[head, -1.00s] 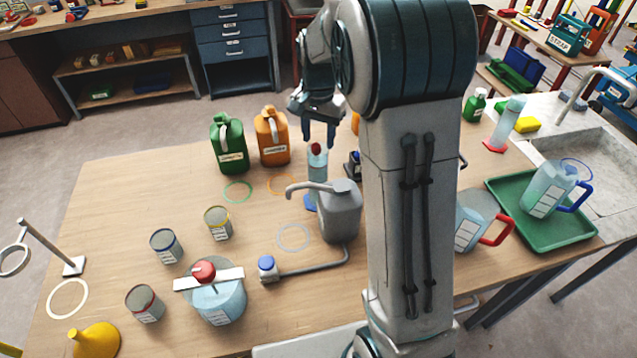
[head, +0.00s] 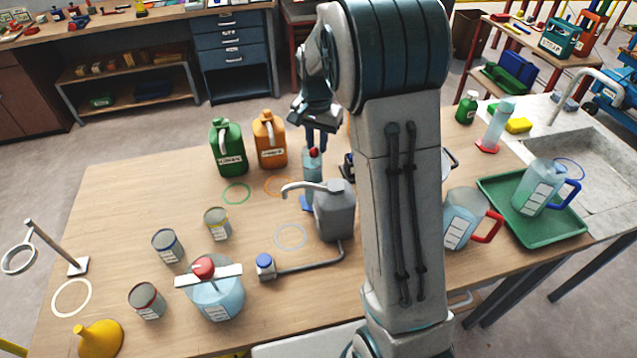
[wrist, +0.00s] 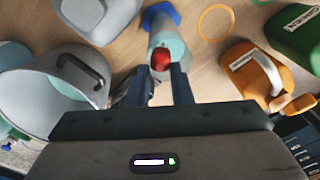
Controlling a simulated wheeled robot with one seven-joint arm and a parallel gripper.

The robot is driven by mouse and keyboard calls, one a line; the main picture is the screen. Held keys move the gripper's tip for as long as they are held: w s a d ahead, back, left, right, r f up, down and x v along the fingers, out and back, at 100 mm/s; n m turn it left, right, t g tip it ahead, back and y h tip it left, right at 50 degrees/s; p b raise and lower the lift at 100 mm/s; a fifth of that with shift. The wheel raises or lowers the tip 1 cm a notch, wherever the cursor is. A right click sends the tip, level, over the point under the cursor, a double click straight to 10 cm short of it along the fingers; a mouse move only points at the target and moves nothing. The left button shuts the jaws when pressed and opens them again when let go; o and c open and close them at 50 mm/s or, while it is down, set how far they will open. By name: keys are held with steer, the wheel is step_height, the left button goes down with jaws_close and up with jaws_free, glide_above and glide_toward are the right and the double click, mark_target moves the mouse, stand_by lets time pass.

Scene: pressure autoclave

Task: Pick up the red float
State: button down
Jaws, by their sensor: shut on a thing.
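The red float (head: 314,153) is at the top of a clear cylinder (head: 312,178) with blue liquid and a blue base, near the back of the wooden table. In the wrist view the float (wrist: 160,58) shows at the cylinder's mouth (wrist: 166,40), between the fingertips. My gripper (head: 316,144) points down over the cylinder, its fingers shut on the float. It also shows in the wrist view (wrist: 161,78). I cannot tell whether the float is clear of the cylinder's rim.
Green (head: 228,147) and orange (head: 269,140) jerrycans stand left of the cylinder. A grey spouted can (head: 335,212) stands close in front. A clear tank (head: 217,298) with another red ball (head: 204,267) is front left. A red-handled jug (head: 461,220) is right of my arm.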

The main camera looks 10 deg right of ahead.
steer(key=shift+s+a+f, duration=0.2)
steer(key=shift+a+f, duration=0.1)
steer(key=shift+f, duration=0.15)
steer(key=shift+s+a+f, duration=0.15)
steer(key=shift+a+f, duration=0.1)
steer(key=shift+f, duration=0.2)
steer(key=shift+r, duration=0.1)
steer(key=r, duration=0.6)
steer(key=w+r+b, duration=0.1)
steer(key=r, duration=0.2)
steer(key=shift+d+r, duration=0.15)
steer(key=shift+r, duration=0.2)
step_height(320, 180, up, 13)
steer(key=p, duration=0.4)
steer(key=shift+w+f, duration=0.15)
steer(key=shift+w, duration=0.1)
